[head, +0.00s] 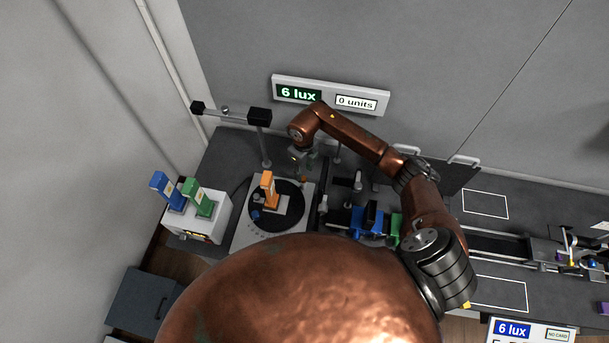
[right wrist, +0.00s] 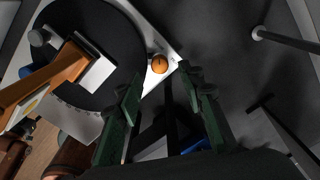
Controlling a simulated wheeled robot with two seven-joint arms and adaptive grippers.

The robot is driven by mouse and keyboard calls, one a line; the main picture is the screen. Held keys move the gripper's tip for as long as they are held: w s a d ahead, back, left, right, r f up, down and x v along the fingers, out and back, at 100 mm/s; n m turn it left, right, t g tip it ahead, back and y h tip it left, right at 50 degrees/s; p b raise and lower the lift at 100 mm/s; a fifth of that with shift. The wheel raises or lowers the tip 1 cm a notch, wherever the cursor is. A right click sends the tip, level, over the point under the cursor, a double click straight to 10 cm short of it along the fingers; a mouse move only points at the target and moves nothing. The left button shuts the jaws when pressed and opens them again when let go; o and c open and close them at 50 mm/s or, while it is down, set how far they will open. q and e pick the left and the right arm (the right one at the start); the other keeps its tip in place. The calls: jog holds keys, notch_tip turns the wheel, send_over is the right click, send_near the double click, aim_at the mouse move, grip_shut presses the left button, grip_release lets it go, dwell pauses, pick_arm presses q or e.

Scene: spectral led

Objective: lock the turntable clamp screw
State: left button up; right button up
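The turntable is a black disc (head: 290,216) on a pale base plate (head: 243,236). An orange upright piece (head: 268,188) stands on it. In the right wrist view the disc (right wrist: 112,30) fills the upper left. A small round orange knob, apparently the clamp screw (right wrist: 159,63), sits at the plate's corner beside the disc; it also shows in the head view (head: 304,179). My right gripper (head: 300,164) is above that corner. In the right wrist view its two green fingers (right wrist: 160,78) are spread, with the knob just beyond and between their tips, apparently not touched. My left gripper is not in view.
A white box (head: 205,224) with blue and green pieces stands left of the turntable. A post with a crossbar (head: 262,143) rises behind it. Blue, black and green pieces (head: 372,219) stand to its right. A display (head: 330,95) on the wall reads 6 lux, 0 units.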

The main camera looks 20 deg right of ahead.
aim_at(304, 178)
jog(key=shift+f+p, duration=0.3)
jog(key=shift+f, duration=1.85)
jog(key=shift+c, duration=0.3)
grip_shut()
